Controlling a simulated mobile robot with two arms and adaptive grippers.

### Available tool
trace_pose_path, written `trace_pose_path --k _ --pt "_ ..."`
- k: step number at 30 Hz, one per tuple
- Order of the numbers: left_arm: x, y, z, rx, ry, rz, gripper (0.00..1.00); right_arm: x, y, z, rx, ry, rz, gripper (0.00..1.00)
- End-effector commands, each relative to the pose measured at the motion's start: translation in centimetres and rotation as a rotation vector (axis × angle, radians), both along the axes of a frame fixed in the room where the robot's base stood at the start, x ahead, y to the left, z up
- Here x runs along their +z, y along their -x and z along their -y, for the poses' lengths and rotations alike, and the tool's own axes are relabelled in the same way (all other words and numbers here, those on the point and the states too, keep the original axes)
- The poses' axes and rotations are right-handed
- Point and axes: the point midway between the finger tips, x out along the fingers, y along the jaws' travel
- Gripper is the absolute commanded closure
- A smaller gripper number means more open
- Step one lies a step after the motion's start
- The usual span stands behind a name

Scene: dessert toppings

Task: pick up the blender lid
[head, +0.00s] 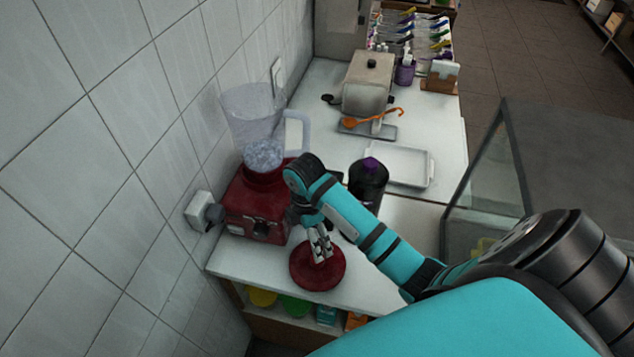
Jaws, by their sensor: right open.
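The blender lid (311,274) is a dark red disc lying on the near end of the white counter. My right gripper (321,253) points down over the lid, with its open fingertips at the lid's middle. I cannot tell whether the fingers touch the lid; they hide part of its centre. The blender stands to the left of the gripper, with a red base (243,205) and a clear jug (254,118) without a lid on top. The jug has pale contents. My left gripper is not in view.
A dark bottle with a purple cap (369,181) stands right of my right gripper, partly behind the arm. A tiled wall bounds the left; a glass case (484,165) stands right.

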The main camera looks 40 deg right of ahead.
Motion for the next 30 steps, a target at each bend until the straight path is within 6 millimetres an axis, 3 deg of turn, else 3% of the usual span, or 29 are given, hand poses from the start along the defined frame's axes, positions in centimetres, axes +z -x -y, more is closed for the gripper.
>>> trace_pose_path --k 6,12,16,25,30 --pt "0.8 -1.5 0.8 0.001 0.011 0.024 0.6 -1.4 0.2 -0.1 0.0 -0.001 -0.001 0.0" --pt "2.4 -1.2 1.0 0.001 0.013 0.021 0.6 -4.0 0.8 -0.3 -0.001 -0.003 -0.005 0.0" --pt "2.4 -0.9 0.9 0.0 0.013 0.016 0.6 -5.8 0.7 -0.2 -0.002 -0.001 -0.002 0.0" --pt "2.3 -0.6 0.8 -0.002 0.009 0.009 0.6 -6.4 0.7 -0.2 0.0 -0.001 0.0 0.0" --pt "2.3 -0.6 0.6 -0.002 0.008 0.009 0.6 -6.4 0.7 -0.2 0.0 -0.001 0.0 0.22"
